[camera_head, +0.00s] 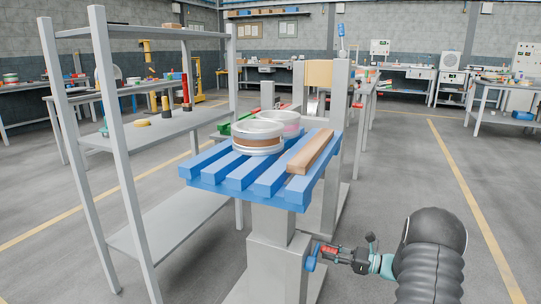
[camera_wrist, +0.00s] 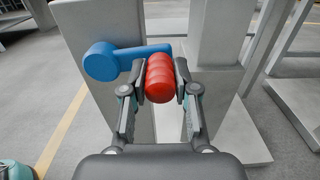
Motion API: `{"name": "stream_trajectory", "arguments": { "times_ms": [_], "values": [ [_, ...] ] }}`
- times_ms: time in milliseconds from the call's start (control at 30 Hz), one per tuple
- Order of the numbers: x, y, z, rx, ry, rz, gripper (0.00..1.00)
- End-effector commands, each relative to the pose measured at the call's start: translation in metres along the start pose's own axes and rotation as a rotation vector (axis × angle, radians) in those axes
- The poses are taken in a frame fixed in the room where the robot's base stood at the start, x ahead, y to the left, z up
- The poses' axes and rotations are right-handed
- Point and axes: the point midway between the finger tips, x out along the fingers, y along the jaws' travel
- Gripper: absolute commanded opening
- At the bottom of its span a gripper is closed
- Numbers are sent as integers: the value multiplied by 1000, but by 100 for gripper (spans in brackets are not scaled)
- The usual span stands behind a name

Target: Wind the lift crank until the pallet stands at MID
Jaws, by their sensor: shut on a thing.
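The lift crank has a blue arm and hub (camera_wrist: 101,62) and a red grip (camera_wrist: 160,78). It sits on the side of the grey lift column (camera_head: 270,262). In the wrist view the blue arm runs roughly level from the hub on the left to the red grip on the right. My gripper (camera_wrist: 160,86) is shut around the red grip; in the head view my gripper (camera_head: 335,254) reaches it from the right. The blue slatted pallet (camera_head: 205,172) rests on top of the column. No MID mark is readable in these frames.
On the pallet are a white-rimmed round container (camera_head: 258,138), another behind it, and a wooden block (camera_head: 310,151). A grey shelf rack (camera_head: 165,125) stands close on the left. A taller grey post (camera_head: 338,130) rises behind the pallet. Floor on the right is open.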

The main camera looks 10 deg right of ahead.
Motion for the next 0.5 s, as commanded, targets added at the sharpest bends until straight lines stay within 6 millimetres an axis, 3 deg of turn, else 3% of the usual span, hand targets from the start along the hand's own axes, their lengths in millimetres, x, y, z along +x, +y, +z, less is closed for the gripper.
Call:
{"name": "stream_trajectory", "arguments": {
  "times_ms": [300,500],
  "values": [
    [0,10,-36,10,-2,8,0],
    [0,11,-39,5,-2,8,0]
  ]
}}
